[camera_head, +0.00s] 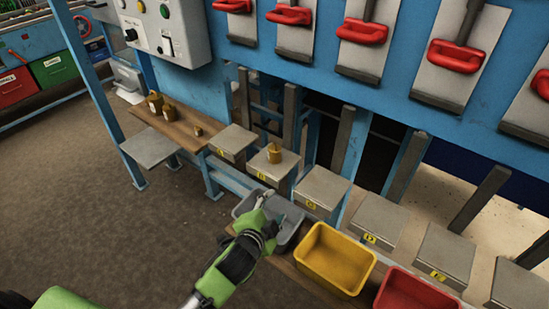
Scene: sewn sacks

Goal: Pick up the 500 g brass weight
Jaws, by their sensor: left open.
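A brass weight (274,153) stands upright on a grey plate of the row, the one with a yellow tag below it. Two larger brass weights (155,102) and (169,112) and a small one (197,131) stand on the wooden shelf at the left. No mass marking is readable, so I cannot tell which is the 500 g one. My left gripper (268,205) is open, over the grey bin (288,238) and below the plate with the weight, apart from all the weights. It hides part of the bin. My right gripper is out of view.
A yellow bin (338,256) and a red bin (412,291) stand right of the grey one. More grey plates (322,188) run to the right. A blue frame with red handles (362,31) rises behind. Open floor (90,220) lies at the left.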

